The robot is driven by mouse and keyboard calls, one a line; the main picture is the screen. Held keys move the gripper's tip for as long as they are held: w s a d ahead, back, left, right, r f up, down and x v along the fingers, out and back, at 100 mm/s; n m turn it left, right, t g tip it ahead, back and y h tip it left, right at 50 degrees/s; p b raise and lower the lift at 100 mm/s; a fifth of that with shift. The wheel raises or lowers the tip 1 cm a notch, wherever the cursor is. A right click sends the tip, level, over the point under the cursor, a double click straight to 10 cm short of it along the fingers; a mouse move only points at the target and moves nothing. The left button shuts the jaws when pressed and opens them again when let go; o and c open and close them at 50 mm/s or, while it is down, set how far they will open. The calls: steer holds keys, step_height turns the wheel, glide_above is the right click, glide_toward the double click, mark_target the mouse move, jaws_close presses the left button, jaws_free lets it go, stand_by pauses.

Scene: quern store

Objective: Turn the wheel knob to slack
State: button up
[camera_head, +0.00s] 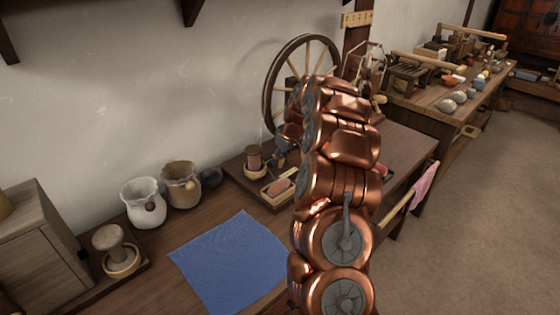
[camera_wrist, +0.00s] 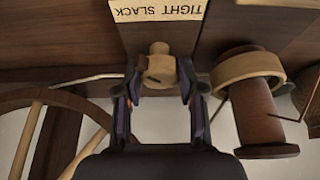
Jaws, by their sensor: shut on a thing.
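The wheel knob (camera_wrist: 160,66) is a small pale wooden piece in the upper middle of the wrist view, with a dark mark low on its face. A pale label (camera_wrist: 155,10) with the words TIGHT and SLACK, seen upside down, is at the top edge above it. My gripper (camera_wrist: 160,88) is shut on the knob, one dark finger on each side. I cannot tell which word the knob is set to. In the head view my copper arm hides the knob; part of the spinning wheel (camera_head: 268,88) shows behind it.
A wooden spool (camera_wrist: 258,105) with a pale ring is close to the right of my gripper. The wheel rim (camera_wrist: 58,98) is at left. In the head view, a blue cloth (camera_head: 225,262), a white jar (camera_head: 140,205) and a brown jar (camera_head: 180,185) stand on the bench.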

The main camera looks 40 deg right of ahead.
steer(key=o, duration=1.1)
steer(key=v, duration=1.2)
steer(key=shift+d, duration=0.1)
